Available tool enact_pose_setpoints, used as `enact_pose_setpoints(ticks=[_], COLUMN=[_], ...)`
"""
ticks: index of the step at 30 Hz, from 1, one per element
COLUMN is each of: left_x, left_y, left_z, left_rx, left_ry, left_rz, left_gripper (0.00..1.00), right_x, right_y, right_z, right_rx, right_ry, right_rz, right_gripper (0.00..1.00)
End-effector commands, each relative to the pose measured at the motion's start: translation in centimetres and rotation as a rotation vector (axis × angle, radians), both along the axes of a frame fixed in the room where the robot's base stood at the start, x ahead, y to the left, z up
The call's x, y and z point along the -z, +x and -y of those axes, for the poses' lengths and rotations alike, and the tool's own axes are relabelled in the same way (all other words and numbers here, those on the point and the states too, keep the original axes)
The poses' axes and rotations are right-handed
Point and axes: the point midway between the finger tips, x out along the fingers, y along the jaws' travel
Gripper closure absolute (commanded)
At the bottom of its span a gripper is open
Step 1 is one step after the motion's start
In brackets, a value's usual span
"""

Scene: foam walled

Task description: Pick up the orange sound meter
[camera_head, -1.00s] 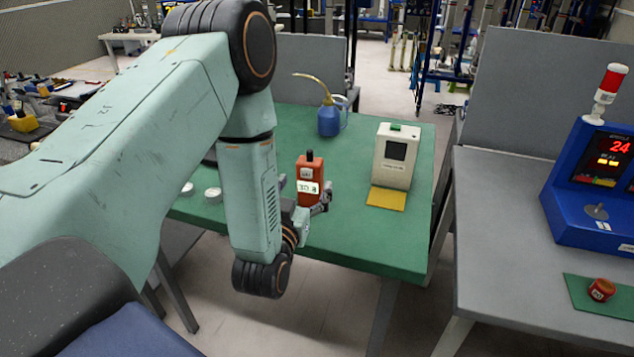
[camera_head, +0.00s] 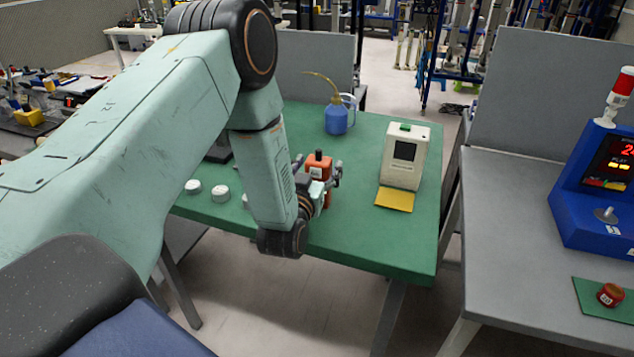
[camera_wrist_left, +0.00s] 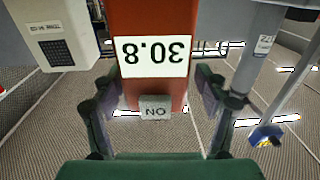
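The orange sound meter (camera_head: 319,169) stands upright on the green table (camera_head: 372,240), its lower part hidden by my left gripper. My right gripper is not in view.
A cream device (camera_head: 404,158) with a yellow pad (camera_head: 394,200) stands right of the meter. A blue bottle (camera_head: 337,118) is behind. White round pieces (camera_head: 220,192) lie left. A grey table (camera_head: 510,235) with a blue console (camera_head: 590,215) is at right.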

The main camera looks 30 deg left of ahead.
Motion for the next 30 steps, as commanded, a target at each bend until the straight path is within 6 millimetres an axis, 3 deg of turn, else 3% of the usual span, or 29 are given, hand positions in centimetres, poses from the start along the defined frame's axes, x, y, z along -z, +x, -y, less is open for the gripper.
enact_pose_setpoints(ticks=[20,26,30], left_x=[0.1,0.0,-1.2], left_y=[-0.1,0.0,0.0], left_z=[0.0,0.0,0.0], left_rx=[-0.001,0.001,0.0], left_ry=[-0.001,0.0,-0.002], left_rz=[-0.002,-0.001,0.002], left_gripper=[0.87,0.87,0.87], right_x=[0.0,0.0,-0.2], right_y=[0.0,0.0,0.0], right_z=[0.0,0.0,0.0], right_rx=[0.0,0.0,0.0], right_ry=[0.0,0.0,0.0], right_rz=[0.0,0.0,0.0], right_gripper=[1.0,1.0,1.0])
